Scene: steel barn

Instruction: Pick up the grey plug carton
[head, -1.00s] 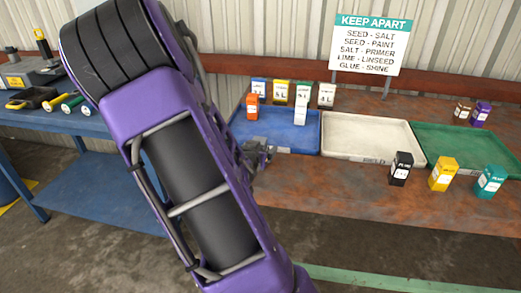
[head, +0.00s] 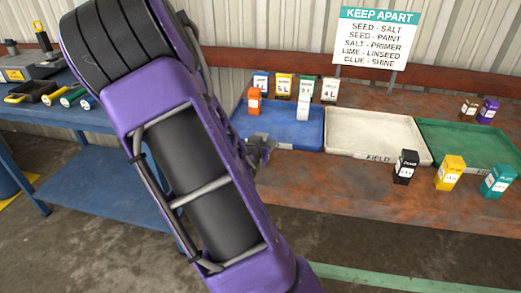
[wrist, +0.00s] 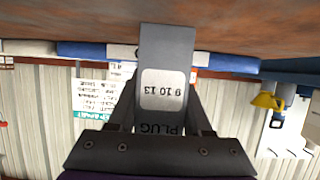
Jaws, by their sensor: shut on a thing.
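In the wrist view, which is upside down, the grey plug carton (wrist: 167,52) stands between the two fingers of my gripper (wrist: 163,118). Its white label reads "9 10 13" with "PLUG" on the carton body. The fingers are shut on its sides. In the head view my gripper (head: 262,150) is at the left front of the brown table, just in front of the blue tray (head: 300,136). The carton cannot be made out clearly there. I cannot tell whether it touches the table.
Several cartons, one orange (head: 254,101), stand in or behind the blue tray. A white tray (head: 370,130) and green tray (head: 465,140) sit to its right. Black (head: 405,168), yellow (head: 450,173) and teal (head: 497,182) cartons stand along the front. A KEEP APART sign (head: 376,45) stands behind.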

